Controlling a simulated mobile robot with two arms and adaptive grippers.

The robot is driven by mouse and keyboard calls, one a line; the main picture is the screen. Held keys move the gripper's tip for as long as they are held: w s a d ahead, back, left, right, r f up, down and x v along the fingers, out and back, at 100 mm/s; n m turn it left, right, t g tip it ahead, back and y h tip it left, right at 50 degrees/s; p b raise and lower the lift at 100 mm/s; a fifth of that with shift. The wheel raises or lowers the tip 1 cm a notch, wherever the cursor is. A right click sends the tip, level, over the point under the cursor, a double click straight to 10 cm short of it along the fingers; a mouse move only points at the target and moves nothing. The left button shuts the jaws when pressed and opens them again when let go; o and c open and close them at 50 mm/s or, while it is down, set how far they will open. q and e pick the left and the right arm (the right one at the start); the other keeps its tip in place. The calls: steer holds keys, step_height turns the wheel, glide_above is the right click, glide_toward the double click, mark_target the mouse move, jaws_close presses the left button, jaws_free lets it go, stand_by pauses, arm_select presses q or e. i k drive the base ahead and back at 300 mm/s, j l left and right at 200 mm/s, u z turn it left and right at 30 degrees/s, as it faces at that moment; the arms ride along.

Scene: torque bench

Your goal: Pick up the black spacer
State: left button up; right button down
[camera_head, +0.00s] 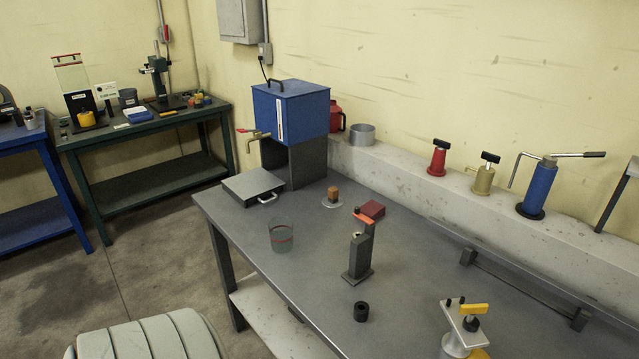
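A small black ring-shaped cylinder, the black spacer (361,312), stands on the grey bench top (310,262) near its front edge. A dark hole shows in its top. It stands apart from the things around it, just in front of a dark upright post fixture (358,258) with an orange lever. Neither of my grippers is in view.
A silver fixture with a yellow handle (474,309) stands right of the spacer. A clear beaker (281,238), a red block (372,210) and a blue tank (291,112) are farther back. A low rail (520,287) runs along the right. A ribbed grey-green seat (145,340) is at bottom left.

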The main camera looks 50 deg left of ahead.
mark_target(361, 309)
steer(key=u, duration=1.3)
